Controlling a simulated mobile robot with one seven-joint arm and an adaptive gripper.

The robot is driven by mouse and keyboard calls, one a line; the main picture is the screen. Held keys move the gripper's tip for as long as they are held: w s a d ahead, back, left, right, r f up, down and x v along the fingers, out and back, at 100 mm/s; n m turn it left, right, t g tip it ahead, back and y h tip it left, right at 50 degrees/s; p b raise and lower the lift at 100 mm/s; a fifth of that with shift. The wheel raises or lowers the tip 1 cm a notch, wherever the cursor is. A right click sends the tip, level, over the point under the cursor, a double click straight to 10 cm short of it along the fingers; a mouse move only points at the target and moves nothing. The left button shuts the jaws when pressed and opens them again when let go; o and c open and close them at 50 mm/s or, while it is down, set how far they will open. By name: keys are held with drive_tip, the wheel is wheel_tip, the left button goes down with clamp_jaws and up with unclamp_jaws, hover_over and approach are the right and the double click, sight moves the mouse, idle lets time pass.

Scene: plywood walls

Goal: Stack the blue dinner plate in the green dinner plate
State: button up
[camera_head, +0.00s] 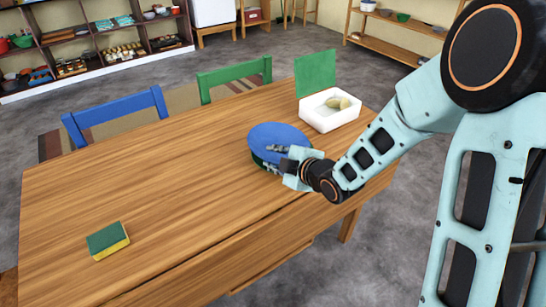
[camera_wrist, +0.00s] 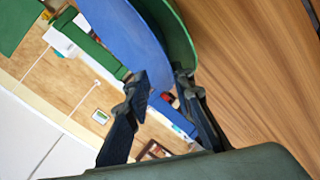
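The blue dinner plate (camera_head: 275,133) is at the right part of the wooden table, directly above the green dinner plate (camera_head: 257,160), which shows only as a dark green rim below it. In the wrist view the blue plate (camera_wrist: 128,32) fills the top middle and the green plate (camera_wrist: 177,30) curves along its right side. My gripper (camera_head: 279,149) is at the near edge of the plates. In the wrist view my gripper (camera_wrist: 161,80) has its fingertips apart, with the plates' rims close to the tips. Whether the fingers touch the blue plate is unclear.
A white box (camera_head: 318,118) with pale items stands behind the plates. A green and yellow sponge (camera_head: 107,241) lies at the table's front left. Blue (camera_head: 117,115) and green (camera_head: 234,78) chairs stand along the far side. The middle of the table (camera_head: 165,185) is clear.

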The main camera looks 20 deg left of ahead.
drive_tip(key=shift+r+p, duration=0.4)
drive_tip(key=shift+r, duration=0.2)
drive_tip(key=v, duration=1.1)
drive_tip(key=shift+s+d+b, duration=0.25)
drive_tip(key=shift+d+b, duration=0.05)
drive_tip(key=shift+d, duration=0.05)
drive_tip(key=shift+r, duration=0.1)
